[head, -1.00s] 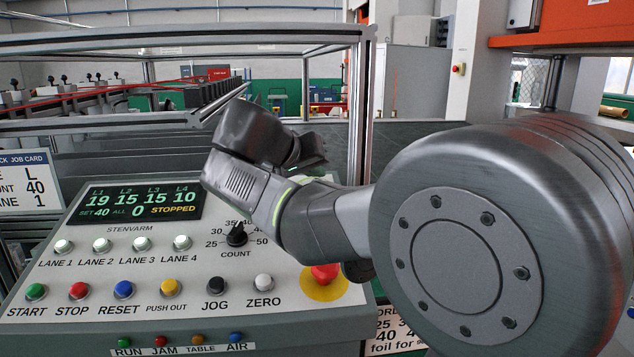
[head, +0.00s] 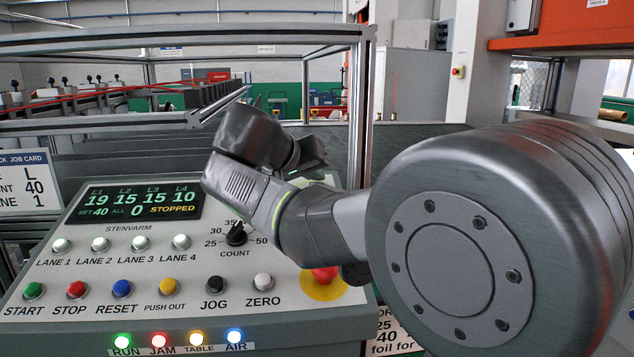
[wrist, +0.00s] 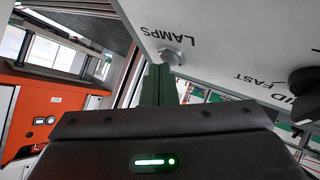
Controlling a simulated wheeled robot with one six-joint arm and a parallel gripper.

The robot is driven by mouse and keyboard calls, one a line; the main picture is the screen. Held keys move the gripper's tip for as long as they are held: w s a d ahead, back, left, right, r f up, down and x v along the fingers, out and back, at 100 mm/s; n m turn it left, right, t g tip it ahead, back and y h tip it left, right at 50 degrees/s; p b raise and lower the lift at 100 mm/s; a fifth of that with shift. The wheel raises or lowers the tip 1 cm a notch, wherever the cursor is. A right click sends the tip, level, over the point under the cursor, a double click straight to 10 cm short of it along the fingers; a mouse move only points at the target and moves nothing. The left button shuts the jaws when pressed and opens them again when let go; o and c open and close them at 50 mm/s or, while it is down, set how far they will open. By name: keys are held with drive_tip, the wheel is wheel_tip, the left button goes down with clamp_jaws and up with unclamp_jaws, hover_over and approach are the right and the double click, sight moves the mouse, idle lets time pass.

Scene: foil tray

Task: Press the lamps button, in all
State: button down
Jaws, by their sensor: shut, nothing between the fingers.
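The lamps button (wrist: 172,57) is a small pale round button beside the printed word LAMPS in the wrist view. My shut, empty gripper (wrist: 160,70) has its dark green fingertips right at the button, seemingly touching it. In the head view the button is not visible, and my arm and wrist hide that side of the panel. The row of indicator lamps along the panel's front is lit: the RUN lamp (head: 124,340) green, the JAM lamp (head: 159,340) red, the TABLE lamp (head: 196,338) yellow and the AIR lamp (head: 234,336) blue.
The control panel's display (head: 145,205) reads STOPPED. Several other buttons, a COUNT knob (head: 236,234) and a red emergency stop (head: 325,278) sit on the panel near my arm. A dark knob (wrist: 305,82) is right of the fingers in the wrist view.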

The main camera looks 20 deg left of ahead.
drive_tip(key=shift+s+d+r+p, duration=0.15)
drive_tip(key=shift+r+p, duration=0.25)
drive_tip(key=shift+r, duration=0.4)
drive_tip(key=r+p, duration=0.1)
drive_tip(key=s+r, duration=0.1)
drive_tip(key=r, duration=0.1)
drive_tip(key=r+p, duration=0.1)
drive_tip(key=shift+s+d+r+p, duration=0.15)
drive_tip(key=shift+d+r+p, duration=0.2)
drive_tip(key=shift+r, duration=0.05)
drive_tip(key=shift+d, duration=0.1)
idle(0.6)
